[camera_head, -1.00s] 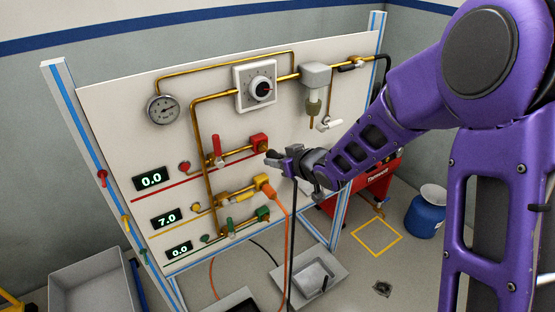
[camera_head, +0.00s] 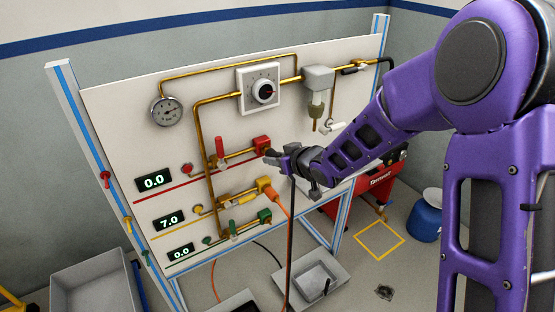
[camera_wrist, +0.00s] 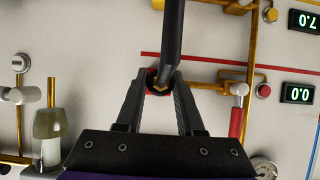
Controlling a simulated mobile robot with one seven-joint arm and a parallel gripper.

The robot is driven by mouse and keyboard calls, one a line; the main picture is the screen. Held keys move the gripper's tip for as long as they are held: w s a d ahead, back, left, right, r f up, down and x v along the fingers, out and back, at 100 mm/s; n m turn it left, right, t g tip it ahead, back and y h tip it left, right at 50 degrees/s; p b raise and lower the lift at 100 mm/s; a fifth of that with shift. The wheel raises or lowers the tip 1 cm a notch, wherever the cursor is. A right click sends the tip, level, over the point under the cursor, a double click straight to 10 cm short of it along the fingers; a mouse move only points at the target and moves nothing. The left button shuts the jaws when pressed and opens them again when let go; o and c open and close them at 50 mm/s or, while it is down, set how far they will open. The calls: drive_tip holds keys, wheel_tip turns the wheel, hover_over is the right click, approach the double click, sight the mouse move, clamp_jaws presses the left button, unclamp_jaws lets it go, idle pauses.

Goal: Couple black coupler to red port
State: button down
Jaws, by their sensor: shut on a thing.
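The red port (camera_head: 262,143) is a red block at the right end of the upper brass line on the white panel. My gripper (camera_head: 274,155) is just right of it and slightly below. It is shut on the black coupler (camera_head: 268,153), which sits right at the port's face. In the wrist view, my gripper (camera_wrist: 161,80) has its fingertips at the coupler's end, and the black hose (camera_wrist: 173,35) runs up over it. A bit of the red port (camera_wrist: 150,84) shows behind the fingertips. I cannot tell whether the coupler is seated.
The yellow port (camera_head: 264,184) below has an orange hose plugged in. The green port (camera_head: 264,215) is lower still. A red lever (camera_head: 219,145) stands left of the red port. A grey filter unit (camera_head: 318,78) is above right. Displays read 0.0, 7.0 and 0.0.

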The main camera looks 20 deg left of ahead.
drive_tip(key=shift+w+a, duration=0.25)
drive_tip(key=shift+a, duration=0.1)
drive_tip(key=shift+c, duration=2.2)
unclamp_jaws()
drive_tip(key=shift+d, duration=0.1)
drive_tip(key=p+v, duration=0.2)
drive_tip(key=v, duration=1.5)
drive_tip(key=shift+s, duration=0.2)
